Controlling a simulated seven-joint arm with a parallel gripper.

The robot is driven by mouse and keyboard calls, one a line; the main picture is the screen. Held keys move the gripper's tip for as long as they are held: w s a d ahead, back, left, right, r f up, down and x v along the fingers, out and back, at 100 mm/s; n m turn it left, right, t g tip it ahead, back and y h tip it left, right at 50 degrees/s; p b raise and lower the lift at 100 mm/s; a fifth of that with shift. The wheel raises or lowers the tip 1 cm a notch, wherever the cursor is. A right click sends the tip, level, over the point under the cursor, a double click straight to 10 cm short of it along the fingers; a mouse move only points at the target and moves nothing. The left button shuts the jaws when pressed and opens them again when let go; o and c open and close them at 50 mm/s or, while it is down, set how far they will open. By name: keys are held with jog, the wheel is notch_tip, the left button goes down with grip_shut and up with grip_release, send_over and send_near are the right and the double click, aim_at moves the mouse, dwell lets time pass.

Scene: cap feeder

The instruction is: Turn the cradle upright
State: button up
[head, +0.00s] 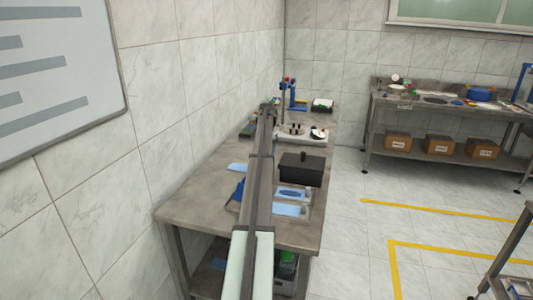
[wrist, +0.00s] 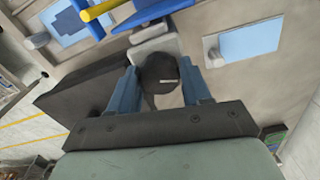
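I cannot identify the cradle with certainty. In the wrist view, a dark round piece (wrist: 158,72) with a small pale mark lies between the fingers of my gripper (wrist: 159,76). The fingers are apart, one on each side of it, with little or no gap. I cannot tell whether they press on it. A pale grey block (wrist: 155,46) shows just beyond the dark piece. In the head view my arm hides the gripper and this spot.
A black box (head: 302,168) stands on the metal bench (head: 200,200), close beside the gripper in the wrist view (wrist: 85,95). Light blue plates lie nearby, one at right in the wrist view (wrist: 250,40). A yellow rod (wrist: 103,9) and blue parts are close at the top.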

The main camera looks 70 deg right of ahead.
jog(key=c, duration=0.6)
jog(key=n, duration=0.3)
jog(key=o, duration=1.2)
jog(key=shift+n, duration=0.3)
jog(key=shift+r, duration=0.1)
jog(key=shift+r, duration=3.4)
